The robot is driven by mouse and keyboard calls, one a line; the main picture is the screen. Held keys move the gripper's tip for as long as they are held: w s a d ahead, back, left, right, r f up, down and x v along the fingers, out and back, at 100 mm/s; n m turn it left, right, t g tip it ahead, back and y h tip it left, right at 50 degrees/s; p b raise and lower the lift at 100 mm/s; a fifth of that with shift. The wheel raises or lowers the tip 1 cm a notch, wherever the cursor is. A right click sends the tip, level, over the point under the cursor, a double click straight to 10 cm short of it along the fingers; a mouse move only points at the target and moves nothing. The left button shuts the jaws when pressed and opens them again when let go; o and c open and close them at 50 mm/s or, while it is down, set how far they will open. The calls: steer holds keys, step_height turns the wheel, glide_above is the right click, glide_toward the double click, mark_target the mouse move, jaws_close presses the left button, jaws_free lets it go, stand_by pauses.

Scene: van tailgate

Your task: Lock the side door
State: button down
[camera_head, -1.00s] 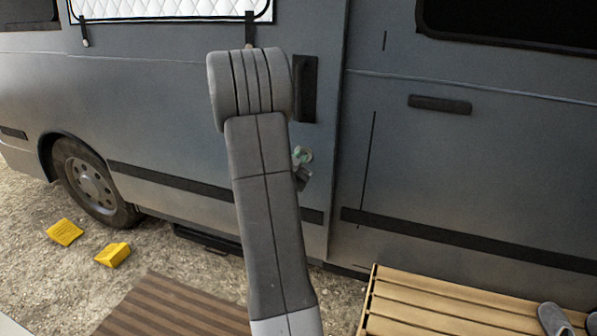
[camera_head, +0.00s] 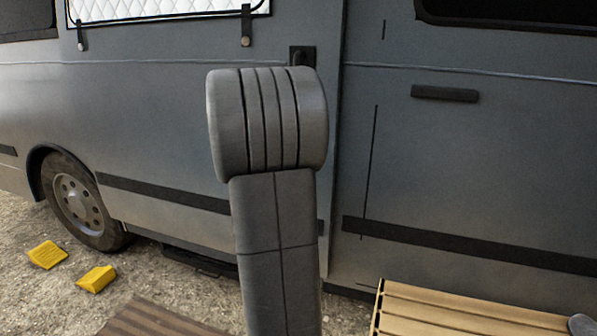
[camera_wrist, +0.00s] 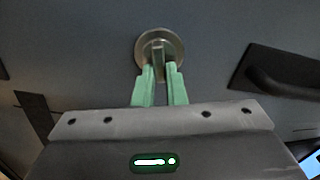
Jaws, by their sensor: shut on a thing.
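The side door (camera_head: 270,215) is a grey van panel and looks closed against the vertical seam at its right. Its dark handle (camera_head: 302,56) shows just above my arm. In the wrist view a round metal lock (camera_wrist: 177,45) with a narrow upright tab in its middle sits on the grey panel. My gripper (camera_wrist: 159,70) has its two green fingers shut on the lock's tab, one on each side. The tab looks upright in that view. In the head view my arm hides the gripper and lock.
A dark handle (camera_wrist: 280,78) stands out from the panel at right in the wrist view. A wooden slatted platform (camera_head: 440,312) lies at lower right. Yellow chocks (camera_head: 96,279) and a brown striped mat (camera_head: 160,318) lie on the gravel at left.

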steer(key=shift+f+m+b, duration=0.15)
steer(key=shift+m+b, duration=0.5)
steer(key=shift+m, duration=0.15)
steer(key=shift+f+m+b, duration=0.15)
steer(key=shift+m+b, duration=0.45)
steer(key=shift+m, duration=0.2)
steer(key=c, duration=1.5)
jaws_free()
steer(key=shift+r, duration=0.1)
steer(key=shift+s, duration=0.1)
steer(key=p+v, duration=0.2)
steer(key=v, duration=1.1)
steer(key=shift+s+a, duration=0.15)
steer(key=shift+s, duration=0.15)
